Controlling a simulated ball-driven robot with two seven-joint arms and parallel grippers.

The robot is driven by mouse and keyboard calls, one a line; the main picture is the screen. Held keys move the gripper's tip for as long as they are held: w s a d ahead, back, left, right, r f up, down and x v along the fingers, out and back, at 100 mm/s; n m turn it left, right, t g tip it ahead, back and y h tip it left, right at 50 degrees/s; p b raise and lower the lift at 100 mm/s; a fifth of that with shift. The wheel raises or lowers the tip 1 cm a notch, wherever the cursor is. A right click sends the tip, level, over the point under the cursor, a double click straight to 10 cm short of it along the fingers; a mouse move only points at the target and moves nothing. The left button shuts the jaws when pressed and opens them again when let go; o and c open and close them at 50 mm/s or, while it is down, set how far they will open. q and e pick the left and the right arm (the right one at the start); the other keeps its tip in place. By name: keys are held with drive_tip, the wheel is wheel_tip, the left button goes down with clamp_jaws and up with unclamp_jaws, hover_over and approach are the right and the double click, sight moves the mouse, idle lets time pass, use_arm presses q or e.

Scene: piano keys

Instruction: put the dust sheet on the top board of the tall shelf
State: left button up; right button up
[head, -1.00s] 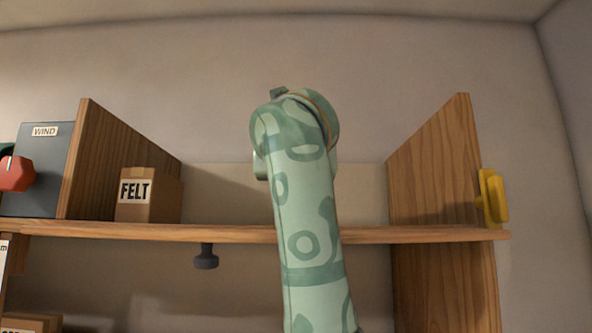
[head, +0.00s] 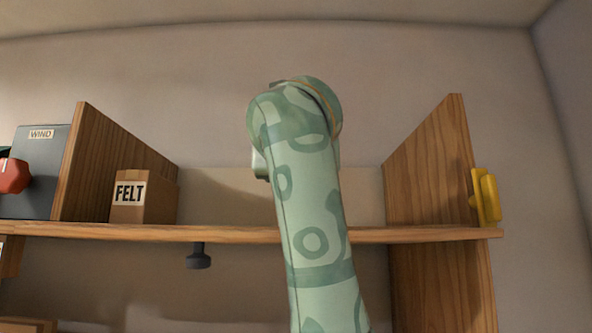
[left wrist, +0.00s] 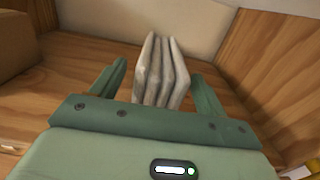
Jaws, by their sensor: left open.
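The dust sheet (left wrist: 160,72) is a pale grey folded bundle in the left wrist view, standing on the wooden top board (left wrist: 85,52). My left gripper (left wrist: 159,78) is open, with one finger on each side of the sheet's lower part and gaps showing beside it. The gripper body hides the sheet's near bottom edge. In the head view my green patterned arm reaches up over the tall shelf's top board (head: 400,235) and hides the sheet and the fingers. My right gripper is not in view.
A FELT box (head: 145,197) stands on the board left of my arm. Wooden side panels (head: 430,165) close both ends. A yellow fitting (head: 486,197) is on the right panel, and a dark knob (head: 198,256) hangs below the board. A grey WIND box (head: 40,165) stands farther left.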

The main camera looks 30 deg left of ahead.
use_arm(q)
drive_tip(key=b+v, duration=0.4)
drive_tip(key=v, duration=0.6)
drive_tip(key=shift+w+d+f, duration=0.1)
drive_tip(key=shift+d+f, duration=0.05)
